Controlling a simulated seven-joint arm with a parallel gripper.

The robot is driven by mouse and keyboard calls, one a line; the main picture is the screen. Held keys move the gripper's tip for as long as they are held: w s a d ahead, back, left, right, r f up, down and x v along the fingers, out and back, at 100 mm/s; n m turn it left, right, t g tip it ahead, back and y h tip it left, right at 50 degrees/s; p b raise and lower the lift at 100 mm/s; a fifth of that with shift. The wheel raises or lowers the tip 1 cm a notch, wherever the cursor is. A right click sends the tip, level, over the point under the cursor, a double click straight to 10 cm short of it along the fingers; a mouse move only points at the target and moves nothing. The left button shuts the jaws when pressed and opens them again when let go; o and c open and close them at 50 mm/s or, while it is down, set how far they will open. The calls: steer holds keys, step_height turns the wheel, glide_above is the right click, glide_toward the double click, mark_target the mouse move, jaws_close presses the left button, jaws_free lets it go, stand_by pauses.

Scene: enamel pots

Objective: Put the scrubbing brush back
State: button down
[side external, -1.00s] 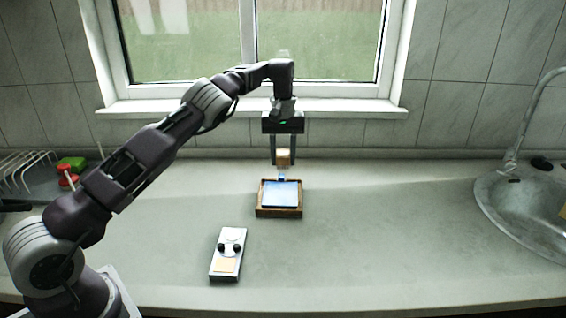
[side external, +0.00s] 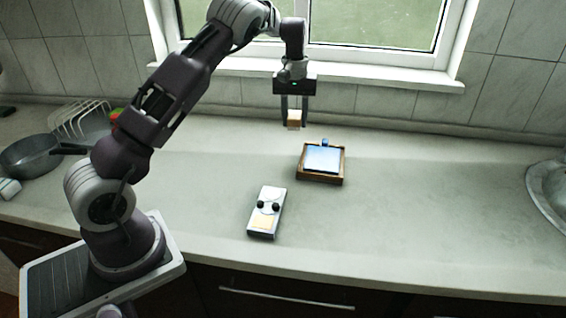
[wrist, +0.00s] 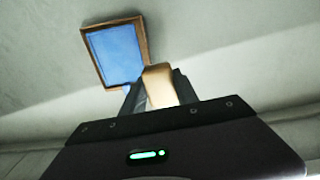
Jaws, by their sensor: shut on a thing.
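My gripper (side external: 294,122) is shut on a small tan block with a paler underside (side external: 294,119), which looks like the scrubbing brush. It holds the block in the air above the counter, behind and a little left of a shallow wooden tray (side external: 299,173) with a blue panel inside. In the wrist view the tan block (wrist: 160,87) sits between the fingers, and the tray (wrist: 146,40) lies beyond it, apart from it. The block's far side is hidden.
A small blue thing (side external: 325,142) is at the tray's back edge. A pale device with two black knobs (side external: 266,212) lies nearer the front. A pan (side external: 30,155) and wire rack (side external: 82,119) are at left, a sink (side external: 549,190) at right. Counter between tray and sink is clear.

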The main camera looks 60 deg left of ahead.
glide_above(274, 166)
steer(key=f, duration=0.1)
step_height(274, 166, down, 10)
steer(key=shift+f, duration=0.15)
steer(key=c, duration=0.9)
jaws_free()
steer(key=shift+f, duration=0.15)
steer(key=shift+c, duration=0.2)
